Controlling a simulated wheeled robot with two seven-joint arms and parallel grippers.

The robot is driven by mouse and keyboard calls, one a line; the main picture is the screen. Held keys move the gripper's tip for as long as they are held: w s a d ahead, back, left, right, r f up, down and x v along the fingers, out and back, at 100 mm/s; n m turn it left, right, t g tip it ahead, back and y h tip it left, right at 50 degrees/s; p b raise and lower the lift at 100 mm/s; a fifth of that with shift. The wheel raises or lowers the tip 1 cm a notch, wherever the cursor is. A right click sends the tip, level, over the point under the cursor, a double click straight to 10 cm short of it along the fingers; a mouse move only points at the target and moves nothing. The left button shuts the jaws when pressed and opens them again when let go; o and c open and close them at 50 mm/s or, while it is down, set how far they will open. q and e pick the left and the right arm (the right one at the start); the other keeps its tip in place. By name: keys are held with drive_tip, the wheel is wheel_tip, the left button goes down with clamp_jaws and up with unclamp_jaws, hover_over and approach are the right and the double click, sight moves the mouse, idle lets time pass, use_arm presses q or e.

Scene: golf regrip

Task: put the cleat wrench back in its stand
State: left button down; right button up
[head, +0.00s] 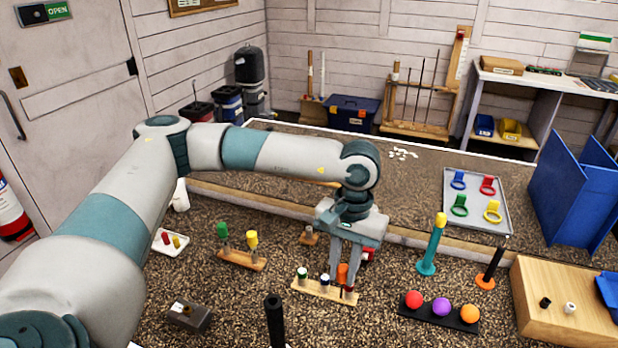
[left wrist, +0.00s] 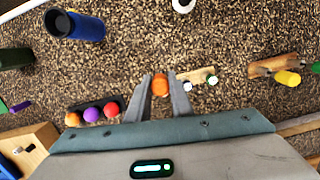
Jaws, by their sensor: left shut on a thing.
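My left gripper (head: 343,279) points down and is shut on an orange-handled tool (head: 342,272), which looks like the cleat wrench. The orange top also shows between the fingertips in the left wrist view (left wrist: 160,86). A low wooden stand (head: 312,289) sits under and beside the fingers, holding tools with green, white and dark red tops. The orange tool is at or just above the stand's right part. Its lower end is hidden, so I cannot tell whether it is seated. My right gripper is not in view.
A wooden rack (head: 233,258) with green and yellow handles stands to the left. A black holder (head: 440,316) with red, purple and orange balls is at the right. A teal post (head: 429,255) stands behind it. A dark upright cylinder (head: 275,322) rises at the front.

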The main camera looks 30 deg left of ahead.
use_arm(q)
drive_tip(key=w+a+r+n+p, duration=0.2)
drive_tip(key=w+a+n, duration=0.1)
drive_tip(key=w+a, duration=0.5)
drive_tip(key=w+a+r+n+p, duration=0.2)
drive_tip(key=w+a, duration=0.7)
drive_tip(key=a, duration=0.3)
drive_tip(key=shift+w+r+n+h, duration=0.15)
drive_tip(key=shift+r+n+h, duration=0.2)
drive_tip(key=shift+n+h, duration=0.05)
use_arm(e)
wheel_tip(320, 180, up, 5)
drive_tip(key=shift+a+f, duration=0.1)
use_arm(q)
drive_tip(key=shift+d+f, duration=0.1)
drive_tip(key=shift+f, duration=0.05)
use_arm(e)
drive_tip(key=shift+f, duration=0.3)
use_arm(q)
wheel_tip(320, 180, down, 6)
drive_tip(key=b, duration=0.3)
drive_tip(key=shift+r+b, duration=0.25)
drive_tip(key=shift+b, duration=0.1)
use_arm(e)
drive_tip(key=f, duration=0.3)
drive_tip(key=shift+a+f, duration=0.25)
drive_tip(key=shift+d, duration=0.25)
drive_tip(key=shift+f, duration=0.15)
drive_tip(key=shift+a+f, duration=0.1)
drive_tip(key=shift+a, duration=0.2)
